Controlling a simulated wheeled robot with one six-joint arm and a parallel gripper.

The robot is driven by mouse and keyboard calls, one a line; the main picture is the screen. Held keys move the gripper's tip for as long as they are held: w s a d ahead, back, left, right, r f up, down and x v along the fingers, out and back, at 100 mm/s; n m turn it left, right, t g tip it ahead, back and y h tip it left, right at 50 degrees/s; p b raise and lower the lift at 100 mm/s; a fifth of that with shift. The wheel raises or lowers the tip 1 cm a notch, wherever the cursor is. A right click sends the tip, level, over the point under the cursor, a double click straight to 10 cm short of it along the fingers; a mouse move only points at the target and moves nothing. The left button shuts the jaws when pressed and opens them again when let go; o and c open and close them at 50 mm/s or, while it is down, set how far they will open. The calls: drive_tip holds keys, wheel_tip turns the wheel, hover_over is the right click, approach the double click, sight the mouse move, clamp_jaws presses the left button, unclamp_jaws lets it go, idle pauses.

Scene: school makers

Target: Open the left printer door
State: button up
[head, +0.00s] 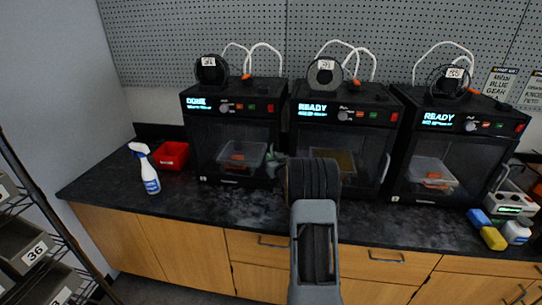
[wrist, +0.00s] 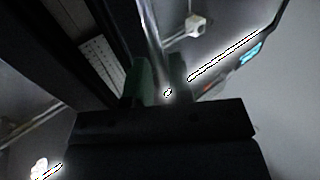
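The left printer (head: 235,130) stands on the counter with "DONE" on its display. Its dark see-through door (head: 215,150) looks closed in the head view, and a tray with an orange part shows behind it. My gripper (head: 274,162) is at the right edge of this door, partly hidden by my own arm. In the wrist view, a pale bar, the door handle (wrist: 152,40), runs down between the greenish fingers of my gripper (wrist: 162,85). The fingers sit close on both sides of the bar and look shut on it.
The middle printer (head: 345,115) and right printer (head: 455,130) both show "READY". A spray bottle (head: 146,168) and red bin (head: 172,156) stand left of the left printer. The counter (head: 210,205) in front of it is clear. A wire rack with grey bins (head: 25,245) stands at lower left.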

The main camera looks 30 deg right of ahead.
drive_tip(key=shift+w+d, duration=0.15)
drive_tip(key=shift+w, duration=0.5)
drive_tip(key=shift+c, duration=0.5)
clamp_jaws()
